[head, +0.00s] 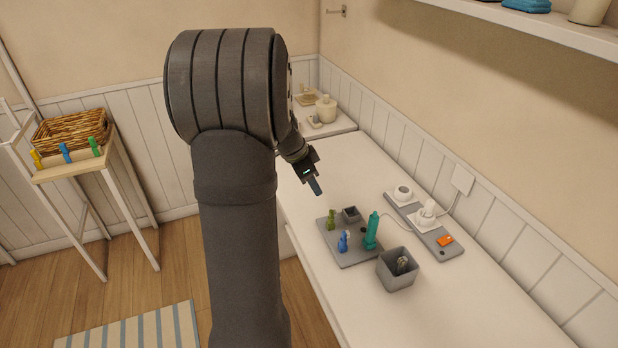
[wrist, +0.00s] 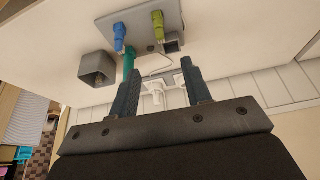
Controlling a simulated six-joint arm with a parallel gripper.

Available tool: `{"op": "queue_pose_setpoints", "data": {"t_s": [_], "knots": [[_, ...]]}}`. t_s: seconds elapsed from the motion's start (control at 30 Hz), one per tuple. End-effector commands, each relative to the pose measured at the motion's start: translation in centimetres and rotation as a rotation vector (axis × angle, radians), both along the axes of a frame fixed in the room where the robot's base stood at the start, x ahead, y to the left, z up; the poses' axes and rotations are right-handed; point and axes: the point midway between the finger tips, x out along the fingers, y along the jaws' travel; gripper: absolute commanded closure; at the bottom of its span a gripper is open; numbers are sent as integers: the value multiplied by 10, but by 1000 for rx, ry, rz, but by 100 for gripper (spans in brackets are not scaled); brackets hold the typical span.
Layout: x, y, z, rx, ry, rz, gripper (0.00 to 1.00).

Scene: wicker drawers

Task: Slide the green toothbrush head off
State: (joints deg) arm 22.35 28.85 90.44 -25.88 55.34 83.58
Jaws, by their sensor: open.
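A small olive-green piece (head: 331,220), which looks like the green toothbrush head, stands upright near the back left of a grey tray (head: 349,259). It shows yellow-green in the wrist view (wrist: 158,22). A blue piece (head: 344,241) stands in front of it, also seen in the wrist view (wrist: 119,35). A taller teal handle (head: 371,232) stands on the tray's right side. My gripper (head: 316,186) is above the counter, behind the tray and apart from these things. In the wrist view its two fingers (wrist: 161,66) are spread, with nothing held between them.
A small square grey cup (head: 351,214) sits at the tray's back. A grey bin (head: 398,270) stands in front of the tray. A second grey tray (head: 434,238) with white pieces, a cord and an orange item lies to the right. The counter around my gripper is clear.

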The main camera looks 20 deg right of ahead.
Motion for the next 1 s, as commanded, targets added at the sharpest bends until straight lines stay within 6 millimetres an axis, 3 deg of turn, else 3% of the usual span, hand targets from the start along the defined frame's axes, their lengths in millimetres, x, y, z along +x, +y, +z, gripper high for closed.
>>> {"op": "queue_pose_setpoints", "data": {"t_s": [0.7, 1.0], "knots": [[-4, -50, -124, 3, 4, 0, 56], [-3, -63, -152, 2, 1, 1, 56]]}}
